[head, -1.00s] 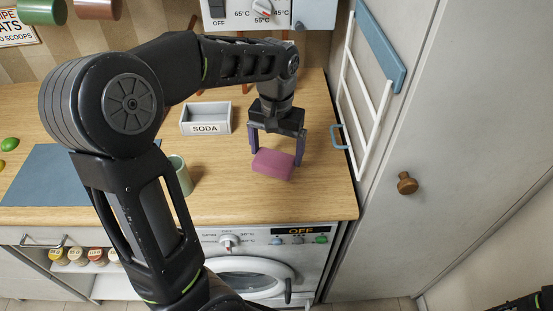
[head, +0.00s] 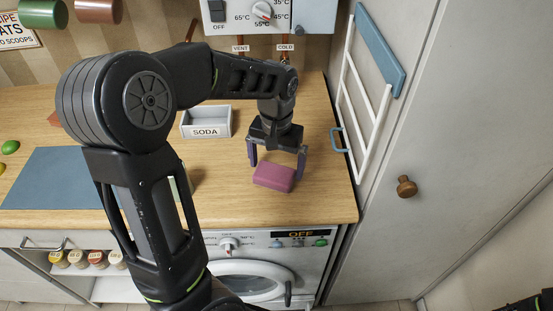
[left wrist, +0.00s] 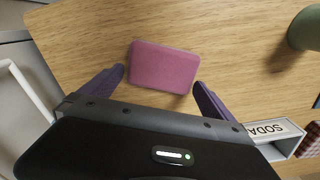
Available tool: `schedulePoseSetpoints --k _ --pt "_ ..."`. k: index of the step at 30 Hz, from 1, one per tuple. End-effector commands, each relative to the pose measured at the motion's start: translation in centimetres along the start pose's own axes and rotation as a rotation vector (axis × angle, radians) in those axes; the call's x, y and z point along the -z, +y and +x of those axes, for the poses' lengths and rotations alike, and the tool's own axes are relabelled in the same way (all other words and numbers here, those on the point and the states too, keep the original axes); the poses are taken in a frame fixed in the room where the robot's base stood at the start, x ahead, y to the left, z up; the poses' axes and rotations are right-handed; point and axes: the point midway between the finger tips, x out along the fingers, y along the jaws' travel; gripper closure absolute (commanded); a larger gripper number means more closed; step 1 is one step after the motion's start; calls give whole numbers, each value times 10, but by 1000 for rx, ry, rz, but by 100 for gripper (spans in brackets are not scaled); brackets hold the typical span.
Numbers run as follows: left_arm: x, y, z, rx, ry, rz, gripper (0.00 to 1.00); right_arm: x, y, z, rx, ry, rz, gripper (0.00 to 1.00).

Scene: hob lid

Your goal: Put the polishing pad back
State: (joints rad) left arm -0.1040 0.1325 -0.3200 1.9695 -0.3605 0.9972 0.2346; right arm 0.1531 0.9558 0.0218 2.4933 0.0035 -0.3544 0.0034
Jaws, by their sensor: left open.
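The polishing pad, a pink rounded block (head: 273,177), appears to rest on the wooden worktop near its front edge. My left gripper (head: 277,162) is open just above and behind the pad, its two purple fingers pointing down. In the left wrist view the pad (left wrist: 163,66) lies across the gap between the open fingers (left wrist: 160,78), with a gap visible on each side. I cannot tell how far the fingertips are above the worktop. My right gripper does not show; only a dark piece of my right arm is at the lower right corner.
A grey SODA tray (head: 206,121) stands behind and left of the gripper. A green cup (left wrist: 304,28) and a blue mat (head: 55,178) are further left. A white rack (head: 362,95) hangs on the cabinet side to the right. A washing machine (head: 265,262) is below.

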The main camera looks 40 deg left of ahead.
Motion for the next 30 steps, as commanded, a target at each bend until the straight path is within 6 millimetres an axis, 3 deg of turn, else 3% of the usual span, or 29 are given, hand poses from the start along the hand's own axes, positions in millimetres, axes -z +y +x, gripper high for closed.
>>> schedulePoseSetpoints --k 8,21,30 --pt "1 0 -23 -1 4 0 0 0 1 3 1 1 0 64" --pt "1 0 -108 0 3 -1 0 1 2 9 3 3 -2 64" --pt "0 0 -121 0 0 0 0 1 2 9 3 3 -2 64"
